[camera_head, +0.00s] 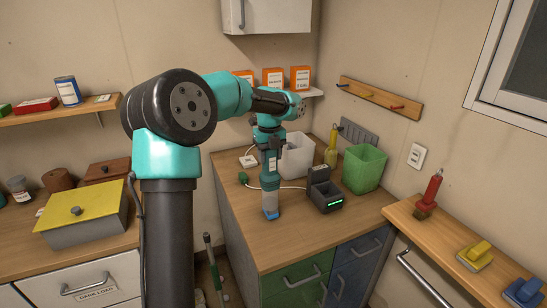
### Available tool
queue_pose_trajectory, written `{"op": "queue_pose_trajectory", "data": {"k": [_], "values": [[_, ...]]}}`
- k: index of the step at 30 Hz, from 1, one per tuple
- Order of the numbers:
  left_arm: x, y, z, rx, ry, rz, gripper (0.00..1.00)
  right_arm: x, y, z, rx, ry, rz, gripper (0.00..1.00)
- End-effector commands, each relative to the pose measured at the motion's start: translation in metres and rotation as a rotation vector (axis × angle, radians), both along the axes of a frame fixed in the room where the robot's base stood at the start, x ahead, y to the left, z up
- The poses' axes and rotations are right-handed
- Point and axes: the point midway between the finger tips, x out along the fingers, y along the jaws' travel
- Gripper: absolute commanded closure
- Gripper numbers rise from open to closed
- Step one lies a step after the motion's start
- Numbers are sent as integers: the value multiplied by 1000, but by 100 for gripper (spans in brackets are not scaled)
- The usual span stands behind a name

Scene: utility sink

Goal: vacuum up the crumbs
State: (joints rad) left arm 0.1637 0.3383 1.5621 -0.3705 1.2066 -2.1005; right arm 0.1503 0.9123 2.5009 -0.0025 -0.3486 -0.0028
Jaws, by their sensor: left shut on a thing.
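My left gripper (268,146) is shut on the top of a teal hand vacuum (270,178). I cannot tell whether the nozzle touches the counter. No crumbs can be made out; they may be too small or hidden. My right gripper is not in view.
A dark dock (325,196) with a green light stands right of the vacuum, with a white cable near it. A white bin (299,158), a yellow bottle (332,150) and a green bin (364,168) stand behind. The counter's front is clear.

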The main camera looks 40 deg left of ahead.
Motion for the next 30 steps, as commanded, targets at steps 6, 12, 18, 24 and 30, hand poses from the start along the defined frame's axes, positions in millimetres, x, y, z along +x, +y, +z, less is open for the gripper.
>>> {"op": "queue_pose_trajectory", "data": {"k": [6,12,18,24,30], "values": [[1,9,-3,0,-2,2,75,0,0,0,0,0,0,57],[-4,-12,-6,0,-2,-5,75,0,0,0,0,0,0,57],[-9,-30,-6,0,-2,-10,75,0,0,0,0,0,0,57],[-11,-25,21,1,-5,-3,75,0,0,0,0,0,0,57],[-13,-22,39,0,-4,3,75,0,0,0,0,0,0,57]]}}
